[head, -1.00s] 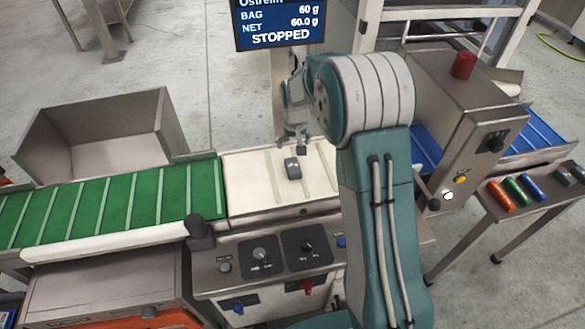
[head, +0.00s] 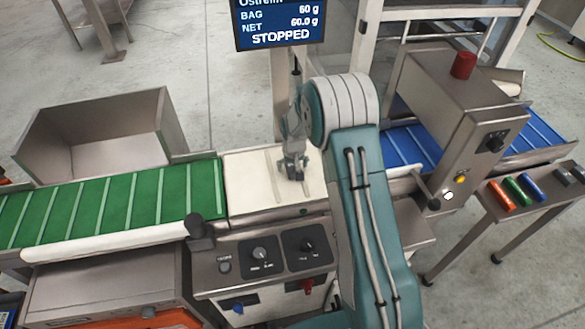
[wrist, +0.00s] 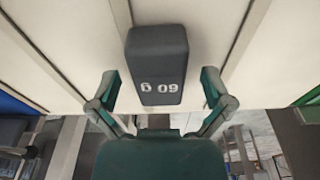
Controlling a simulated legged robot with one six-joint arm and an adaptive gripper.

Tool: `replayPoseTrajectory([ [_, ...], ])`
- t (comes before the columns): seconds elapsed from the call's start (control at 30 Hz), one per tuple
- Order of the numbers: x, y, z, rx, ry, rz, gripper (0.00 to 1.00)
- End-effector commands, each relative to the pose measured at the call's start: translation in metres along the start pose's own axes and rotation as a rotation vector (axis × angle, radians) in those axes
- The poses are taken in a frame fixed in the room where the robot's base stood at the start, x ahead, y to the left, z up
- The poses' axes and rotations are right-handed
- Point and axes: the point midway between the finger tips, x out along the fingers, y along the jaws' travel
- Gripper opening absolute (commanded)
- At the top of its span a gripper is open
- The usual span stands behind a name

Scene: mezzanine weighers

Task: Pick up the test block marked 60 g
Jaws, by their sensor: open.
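The dark grey test block (wrist: 158,55) lies on the cream weighing belt (wrist: 75,40), and its white "60 g" marking reads upside down in the wrist view. My gripper (wrist: 162,98) is open, with one finger on each side of the block's near end and a visible gap on both sides. In the head view my gripper (head: 293,172) is low over the cream belt (head: 245,190) and hides most of the block.
A green ribbed belt (head: 105,208) adjoins on the left, with a steel bin (head: 120,140) behind it. A blue belt (head: 405,147) and a steel housing (head: 460,100) stand on the right. A side shelf holds orange (head: 500,195), green, blue and grey pieces. A control panel (head: 270,255) is in front.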

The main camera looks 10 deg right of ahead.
Motion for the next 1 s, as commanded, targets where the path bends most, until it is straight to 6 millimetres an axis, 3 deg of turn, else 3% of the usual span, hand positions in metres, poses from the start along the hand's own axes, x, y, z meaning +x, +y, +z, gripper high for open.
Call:
replayPoseTrajectory([
  [0.17, -0.001, 0.000, -0.001, 0.000, 0.002, 0.000, 1.00],
  [0.3, -0.001, 0.000, -0.001, 0.000, 0.002, 0.000, 0.38],
  [0.37, -0.001, 0.000, -0.001, 0.000, 0.002, 0.000, 0.12],
  [0.47, 0.000, 0.000, -0.001, 0.000, 0.001, 0.000, 0.12],
  [0.5, 0.000, 0.000, -0.001, 0.000, 0.002, 0.000, 0.04],
  [0.77, -0.002, 0.000, -0.001, 0.000, 0.001, 0.000, 0.04],
  [1.0, -0.027, 0.000, -0.005, 0.000, 0.005, 0.000, 0.04],
])
